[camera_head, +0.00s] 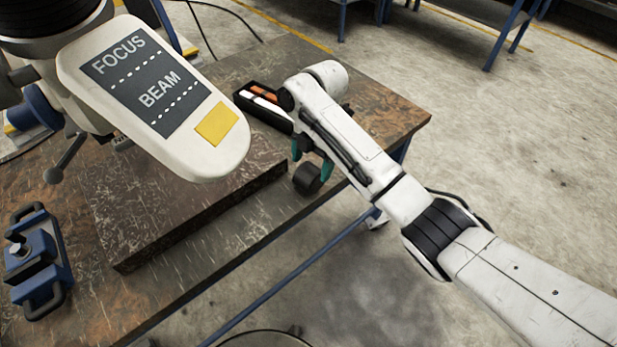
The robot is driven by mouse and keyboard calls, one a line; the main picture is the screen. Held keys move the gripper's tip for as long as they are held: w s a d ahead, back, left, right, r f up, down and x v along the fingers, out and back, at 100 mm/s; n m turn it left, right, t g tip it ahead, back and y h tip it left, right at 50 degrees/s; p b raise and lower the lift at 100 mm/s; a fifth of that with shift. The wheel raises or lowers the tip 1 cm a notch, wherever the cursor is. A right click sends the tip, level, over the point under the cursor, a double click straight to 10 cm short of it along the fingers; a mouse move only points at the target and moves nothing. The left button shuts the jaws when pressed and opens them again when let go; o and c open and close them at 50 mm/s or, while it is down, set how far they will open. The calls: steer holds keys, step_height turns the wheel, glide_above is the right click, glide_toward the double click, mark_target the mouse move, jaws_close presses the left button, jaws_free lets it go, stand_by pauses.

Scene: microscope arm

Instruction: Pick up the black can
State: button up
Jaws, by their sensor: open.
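The black can (306,180) is a small dark cylinder near the table's front right edge, beside the raised slab. My gripper (311,166) has teal fingers and points down over the can from behind my white wrist. The fingers are open, one at the can's upper left and one at its right. The can shows below and between the fingertips. I cannot tell whether either finger touches it. My wrist and forearm hide the ground just behind the can.
A raised dark slab (180,205) lies on the worn table (375,103). A black tray (248,104) with orange and white items stands behind my gripper. A white microscope head (185,150) overhangs the left. A blue clamp-like device (38,262) sits at the far left.

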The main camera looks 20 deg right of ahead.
mark_target(309, 169)
steer(key=shift+s+a+f+p, duration=0.1)
steer(key=shift+a+f+p, duration=0.15)
steer(key=shift+f, duration=1.05)
steer(key=shift+s+a+f+p, duration=0.15)
steer(key=shift+a+f, duration=0.1)
steer(key=shift+f, duration=1.05)
steer(key=shift+w+r, duration=0.1)
steer(key=c, duration=1.3)
steer(key=shift+c, duration=0.2)
steer(key=shift+r, duration=0.55)
step_height(309, 169, up, 2)
steer(key=shift+r, duration=0.1)
steer(key=s+d+r+p, duration=0.3)
steer(key=s+r+p, duration=0.5)
steer(key=s, duration=0.5)
steer(key=shift+s+r+p, duration=0.35)
steer(key=shift+r+p, duration=0.05)
steer(key=shift+r, duration=0.4)
